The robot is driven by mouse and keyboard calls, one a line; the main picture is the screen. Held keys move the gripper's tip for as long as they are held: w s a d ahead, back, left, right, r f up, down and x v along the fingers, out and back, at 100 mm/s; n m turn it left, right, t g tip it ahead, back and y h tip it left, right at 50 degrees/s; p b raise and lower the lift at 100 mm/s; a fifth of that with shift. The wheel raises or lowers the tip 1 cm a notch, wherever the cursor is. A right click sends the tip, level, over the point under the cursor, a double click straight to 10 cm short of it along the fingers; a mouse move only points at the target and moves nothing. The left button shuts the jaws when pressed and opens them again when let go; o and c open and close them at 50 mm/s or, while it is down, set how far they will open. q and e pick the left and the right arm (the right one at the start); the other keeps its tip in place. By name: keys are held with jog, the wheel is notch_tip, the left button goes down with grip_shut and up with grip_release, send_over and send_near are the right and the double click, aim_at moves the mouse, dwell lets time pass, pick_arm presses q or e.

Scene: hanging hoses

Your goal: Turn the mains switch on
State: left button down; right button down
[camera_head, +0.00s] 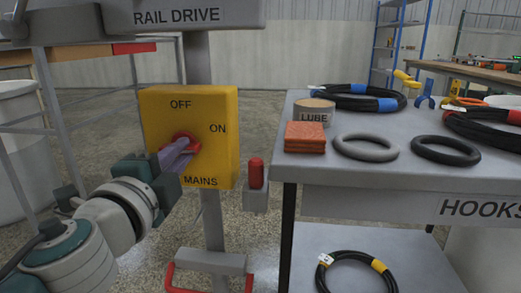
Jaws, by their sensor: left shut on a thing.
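The mains switch is a yellow box (218,157) on a grey post, marked OFF at the top, ON at the right and MAINS below. Its red knob (194,146) is on the front face, partly covered by my fingers. My left gripper (178,155) reaches in from the lower left, its purple-grey fingers shut on the red knob. The fingers hide much of the knob, so I cannot tell clearly which mark it points to. My right gripper is not in view.
A grey table (330,175) at the right holds an orange block stack (305,137), a LUBE tin (314,112), rings and coiled hoses. A red-topped handle (256,172) stands between the switch box and table. A RAIL DRIVE panel (180,15) is above.

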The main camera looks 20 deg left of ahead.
pick_arm(q)
jog(key=shift+m, duration=0.6)
jog(key=c, duration=0.8)
grip_release()
jog(key=shift+c, duration=0.2)
jog(key=b+v, duration=0.1)
jog(key=v, duration=0.9)
jog(key=shift+b, duration=0.3)
